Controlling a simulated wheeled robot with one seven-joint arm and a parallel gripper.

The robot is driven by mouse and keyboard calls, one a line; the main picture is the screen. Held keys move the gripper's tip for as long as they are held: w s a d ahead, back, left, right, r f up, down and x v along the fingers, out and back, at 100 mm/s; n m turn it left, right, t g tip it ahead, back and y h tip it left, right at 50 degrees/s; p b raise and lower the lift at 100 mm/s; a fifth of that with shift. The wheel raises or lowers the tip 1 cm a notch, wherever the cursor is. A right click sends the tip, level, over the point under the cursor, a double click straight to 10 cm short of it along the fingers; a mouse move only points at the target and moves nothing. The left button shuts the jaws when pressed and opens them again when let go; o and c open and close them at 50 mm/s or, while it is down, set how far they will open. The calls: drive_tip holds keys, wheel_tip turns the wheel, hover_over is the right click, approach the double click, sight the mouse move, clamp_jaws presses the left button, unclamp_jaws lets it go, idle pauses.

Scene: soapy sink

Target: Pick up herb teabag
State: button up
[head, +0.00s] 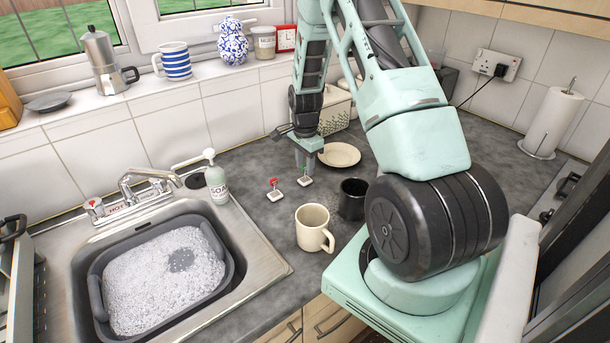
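Two small white teabags lie on the grey worktop between the sink and the plate. The left teabag (275,195) has a red tag. The right teabag (305,181) is directly below my gripper (304,170); its tag is largely hidden by the fingers. I cannot tell which of the two is the herb teabag. My gripper points down, with its fingertips at or just above the right teabag. The fingers are too small in this view to show whether they are open or shut, or touching it.
A cream mug (312,229) and a black mug (352,199) stand in front of the teabags. A cream plate (339,155) lies to the right of my gripper. A soap bottle (216,181) stands by the sink, which holds a grey basin (232,262) of suds.

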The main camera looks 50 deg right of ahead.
sight(305, 174)
drive_tip(key=shift+f+p, duration=0.35)
drive_tip(key=shift+f, duration=1.1)
clamp_jaws()
drive_tip(key=shift+r, duration=0.15)
